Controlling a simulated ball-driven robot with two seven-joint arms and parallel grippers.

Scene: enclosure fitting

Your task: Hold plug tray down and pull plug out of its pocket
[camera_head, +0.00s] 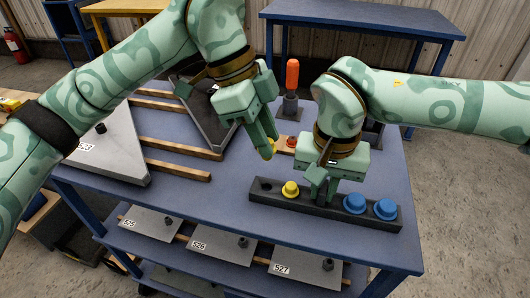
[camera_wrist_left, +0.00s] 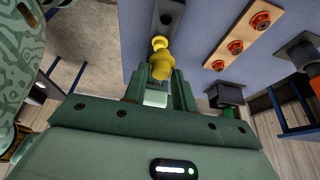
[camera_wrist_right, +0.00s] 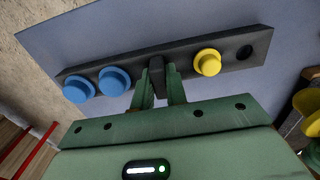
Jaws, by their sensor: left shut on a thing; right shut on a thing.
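The dark plug tray (camera_head: 262,196) lies on the blue table near its front edge. It holds a yellow plug (camera_head: 290,188) and two blue plugs (camera_head: 355,203); the pocket at its left end (camera_wrist_right: 245,52) is empty. My right gripper (camera_head: 319,190) is shut on the raised block (camera_wrist_right: 157,65) in the middle of the tray. My left gripper (camera_head: 271,146) is shut on another yellow plug (camera_wrist_left: 161,67), held above the table behind the tray's left end and clear of the tray. This plug also shows at the right wrist view's edge (camera_wrist_right: 308,104).
Behind the tray is a wooden strip with red-orange ringed parts (camera_wrist_left: 236,47). An orange-handled tool (camera_head: 292,75) stands upright in a dark holder further back. A grey panel (camera_head: 105,150) and wooden bars (camera_head: 180,145) lie at the left. Numbered plates (camera_head: 220,246) sit on the lower shelf.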

